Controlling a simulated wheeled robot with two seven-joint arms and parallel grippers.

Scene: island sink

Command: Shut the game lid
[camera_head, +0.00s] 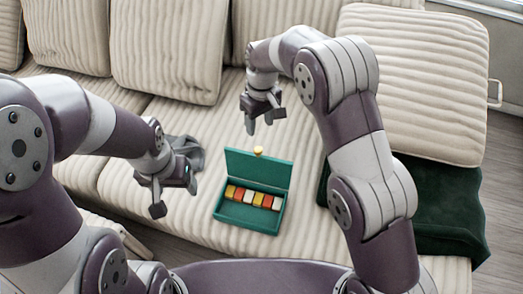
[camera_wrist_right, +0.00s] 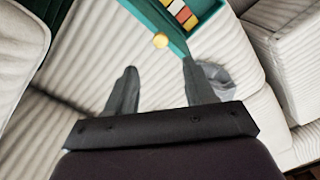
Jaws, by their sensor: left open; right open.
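The green game box (camera_head: 245,213) sits on the sofa seat with its lid (camera_head: 257,169) standing open at the back. A row of red, yellow, orange and white pieces lies inside. A small yellow knob (camera_head: 258,151) shows at the lid's upper edge. My right gripper (camera_head: 262,120) is open and empty, above and behind the lid. In the right wrist view its fingers (camera_wrist_right: 160,92) point toward the box, and the knob (camera_wrist_right: 160,40) shows ahead of them, apart. My left gripper (camera_head: 176,200) is open and empty, left of the box.
A grey cloth (camera_head: 186,150) lies on the seat behind my left gripper. A dark green blanket (camera_head: 430,205) hangs over the seat at the right. Striped cushions (camera_head: 415,85) line the sofa back. The seat around the box is mostly clear.

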